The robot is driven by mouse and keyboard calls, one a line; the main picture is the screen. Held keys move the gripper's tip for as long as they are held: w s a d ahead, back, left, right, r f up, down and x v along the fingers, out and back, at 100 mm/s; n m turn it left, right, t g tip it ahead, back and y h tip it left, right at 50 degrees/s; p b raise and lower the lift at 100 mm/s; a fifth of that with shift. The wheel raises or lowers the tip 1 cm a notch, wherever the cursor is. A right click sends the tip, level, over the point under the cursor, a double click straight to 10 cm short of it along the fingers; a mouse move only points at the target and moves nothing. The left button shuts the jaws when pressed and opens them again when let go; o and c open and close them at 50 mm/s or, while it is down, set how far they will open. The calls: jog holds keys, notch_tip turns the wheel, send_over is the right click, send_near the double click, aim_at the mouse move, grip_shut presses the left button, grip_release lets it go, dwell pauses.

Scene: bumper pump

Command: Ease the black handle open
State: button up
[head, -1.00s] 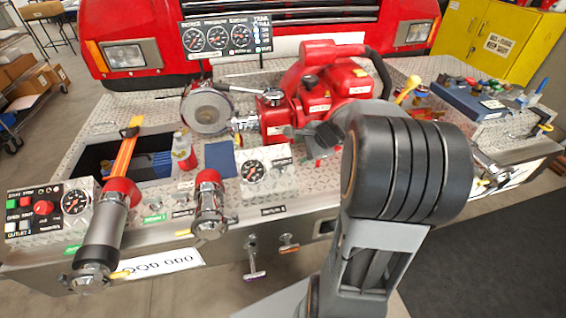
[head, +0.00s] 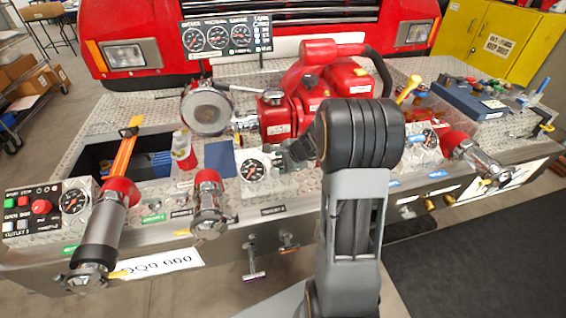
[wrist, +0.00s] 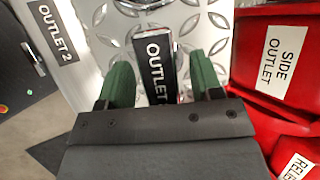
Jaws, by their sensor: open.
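A black handle (wrist: 157,62) with white lettering reading OUTLET shows in the wrist view, over a diamond-plate surface. My gripper (wrist: 160,80) is open, with one green finger on each side of the handle. Small gaps show between the fingers and the handle, so it does not look gripped. The handle's near end is partly hidden by the gripper body. In the head view my gripper (head: 293,154) is low over the deck by a gauge, partly behind my arm. I cannot make out the handle there.
The red pump (head: 315,95) stands just behind my gripper. A gauge panel (head: 254,171) is close on its left. A chrome outlet (head: 207,200) and a hose outlet (head: 105,225) stand farther left. A blue case (head: 470,100) lies at the right.

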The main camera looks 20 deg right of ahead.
grip_shut()
dwell(0.6)
